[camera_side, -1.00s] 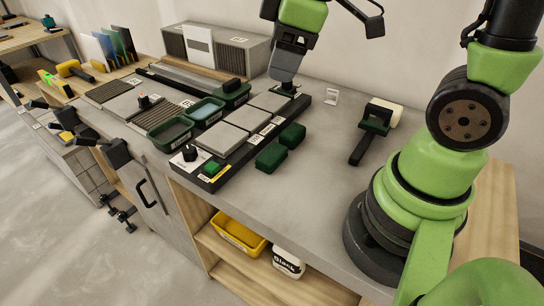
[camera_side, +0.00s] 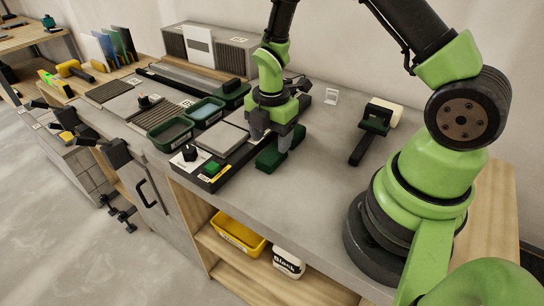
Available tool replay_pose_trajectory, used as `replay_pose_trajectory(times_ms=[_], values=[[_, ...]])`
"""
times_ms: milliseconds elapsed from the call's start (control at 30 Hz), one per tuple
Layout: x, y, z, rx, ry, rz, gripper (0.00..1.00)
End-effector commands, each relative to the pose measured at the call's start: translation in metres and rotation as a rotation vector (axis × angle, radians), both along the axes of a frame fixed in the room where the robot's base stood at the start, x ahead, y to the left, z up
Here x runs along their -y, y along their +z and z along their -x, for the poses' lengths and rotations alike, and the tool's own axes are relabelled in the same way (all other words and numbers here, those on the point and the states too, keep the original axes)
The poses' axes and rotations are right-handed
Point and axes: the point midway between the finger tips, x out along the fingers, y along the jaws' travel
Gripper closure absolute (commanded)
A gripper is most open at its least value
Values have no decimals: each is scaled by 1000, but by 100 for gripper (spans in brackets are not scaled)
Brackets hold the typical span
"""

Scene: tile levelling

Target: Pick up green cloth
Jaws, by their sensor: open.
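Two dark green, rounded, folded-looking pieces lie side by side on the grey bench; I cannot tell which one is the green cloth. The front piece (camera_side: 268,161) shows below my gripper, and the rear piece (camera_side: 299,133) shows partly behind its right finger. My gripper (camera_side: 271,140) points down with its two fingers apart, low over this pair. Its fingers hide parts of both pieces, and I cannot tell whether they touch them.
Green-rimmed trays (camera_side: 171,133) lie beyond.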

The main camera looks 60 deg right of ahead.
Motion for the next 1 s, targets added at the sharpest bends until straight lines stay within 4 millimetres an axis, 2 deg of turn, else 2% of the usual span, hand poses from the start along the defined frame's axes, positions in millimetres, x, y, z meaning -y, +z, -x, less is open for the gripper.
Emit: replay_pose_trajectory(times_ms=[333,667,800,833,1000], values=[[3,-45,1,-3,-3,0,39],[3,-51,0,0,-3,1,39],[3,-51,0,0,-3,1,72],[3,-51,0,0,-2,1,76],[3,-50,0,0,-3,1,76]])
